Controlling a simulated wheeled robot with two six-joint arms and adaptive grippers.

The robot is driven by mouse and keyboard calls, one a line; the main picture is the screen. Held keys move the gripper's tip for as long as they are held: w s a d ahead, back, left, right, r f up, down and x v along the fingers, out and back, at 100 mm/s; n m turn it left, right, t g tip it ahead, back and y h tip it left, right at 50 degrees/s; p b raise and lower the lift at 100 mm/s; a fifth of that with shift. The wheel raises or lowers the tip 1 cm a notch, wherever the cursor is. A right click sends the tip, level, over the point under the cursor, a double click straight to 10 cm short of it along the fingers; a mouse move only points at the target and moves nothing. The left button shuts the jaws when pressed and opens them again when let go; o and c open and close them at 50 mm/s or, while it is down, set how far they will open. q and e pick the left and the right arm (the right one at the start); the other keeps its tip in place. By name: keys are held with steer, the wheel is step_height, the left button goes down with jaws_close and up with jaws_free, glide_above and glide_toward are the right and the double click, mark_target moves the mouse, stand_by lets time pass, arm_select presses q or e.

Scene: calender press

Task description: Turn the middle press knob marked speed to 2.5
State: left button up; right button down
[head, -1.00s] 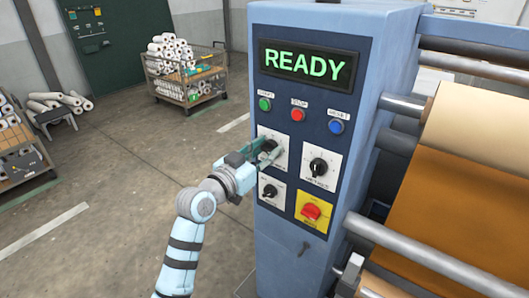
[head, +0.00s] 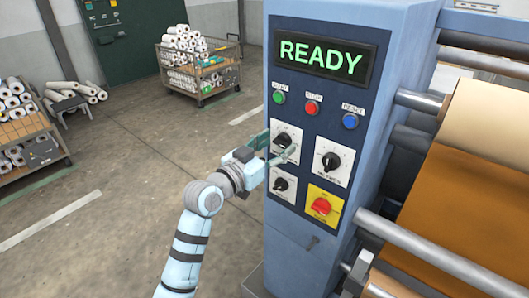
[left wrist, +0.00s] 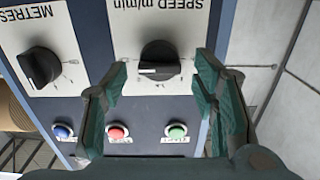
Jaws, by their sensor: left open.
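The speed knob (head: 284,139) is a black knob on a white plate at the upper left of the dials on the blue press. The left wrist view shows it upside down (left wrist: 158,62) under the words SPEED m/min, its white mark toward the picture's left. My left gripper (head: 281,150) is open at the plate, just in front of and slightly below the knob in the head view. In the left wrist view its green fingers (left wrist: 163,80) stand apart on either side of the knob, with visible gaps. I cannot tell the exact scale reading. My right gripper is not in view.
The metres knob (head: 331,161) sits right of the speed plate, with another black knob (head: 281,184) below it. A red switch on yellow (head: 321,205) is lower right. Green (head: 279,97), red (head: 311,107) and blue (head: 350,121) buttons sit above. The display (head: 321,56) reads READY.

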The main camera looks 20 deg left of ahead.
arm_select(q)
steer(key=v, duration=1.1)
steer(key=shift+d, duration=0.1)
